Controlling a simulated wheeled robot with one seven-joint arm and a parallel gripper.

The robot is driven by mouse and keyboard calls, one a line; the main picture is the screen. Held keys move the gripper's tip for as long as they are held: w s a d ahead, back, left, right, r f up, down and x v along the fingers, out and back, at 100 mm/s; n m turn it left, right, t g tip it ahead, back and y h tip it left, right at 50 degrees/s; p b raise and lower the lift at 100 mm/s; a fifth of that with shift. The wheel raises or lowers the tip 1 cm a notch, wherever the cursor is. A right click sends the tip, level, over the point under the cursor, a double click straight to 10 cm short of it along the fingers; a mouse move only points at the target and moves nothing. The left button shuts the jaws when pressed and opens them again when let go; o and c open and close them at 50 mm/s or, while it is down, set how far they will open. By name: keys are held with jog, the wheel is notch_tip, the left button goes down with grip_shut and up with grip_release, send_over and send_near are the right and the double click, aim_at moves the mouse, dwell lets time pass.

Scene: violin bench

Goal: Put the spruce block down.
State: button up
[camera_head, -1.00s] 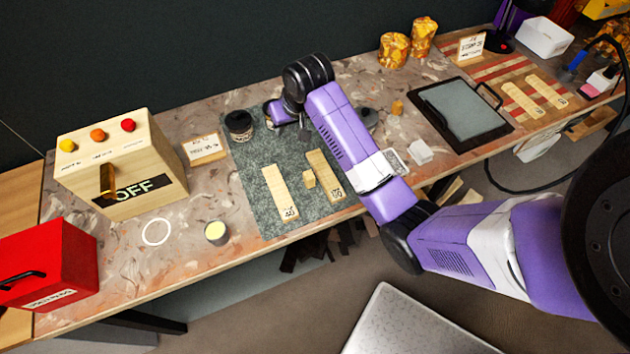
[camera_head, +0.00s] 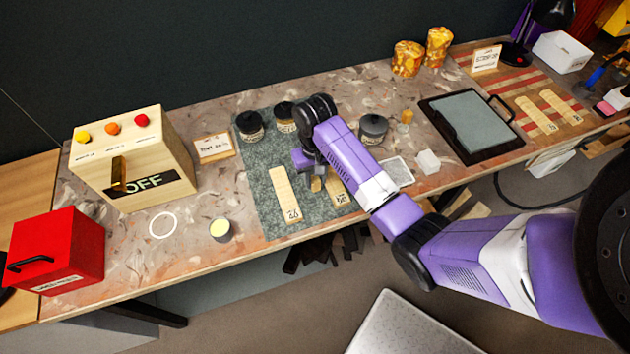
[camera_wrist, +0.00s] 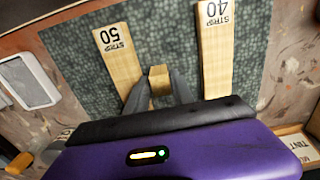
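The spruce block (camera_head: 316,184), a small pale wooden block, is on the green mat (camera_head: 262,190) between two longer strips. In the wrist view the block (camera_wrist: 158,80) shows between my two dark fingers. My gripper (camera_wrist: 160,88) points down at the mat with one finger on each side of the block. I cannot tell whether the fingers press on it or stand just clear. The strip marked 50 (camera_wrist: 118,60) lies to one side and the strip marked 40 (camera_wrist: 214,50) to the other. In the head view my wrist partly covers the block and the strip 50.
Dark jars (camera_head: 249,125) stand at the mat's back edge, and another jar (camera_head: 373,128) stands right of my wrist. A yellow-topped pot (camera_head: 220,230) is left of the mat. The switch box (camera_head: 140,165) and red box (camera_head: 55,250) are farther left. A black tray (camera_head: 470,125) lies right.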

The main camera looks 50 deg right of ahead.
jog(key=shift+f, duration=0.35)
jog(key=shift+c, duration=0.4)
grip_shut()
jog(key=shift+r, duration=0.1)
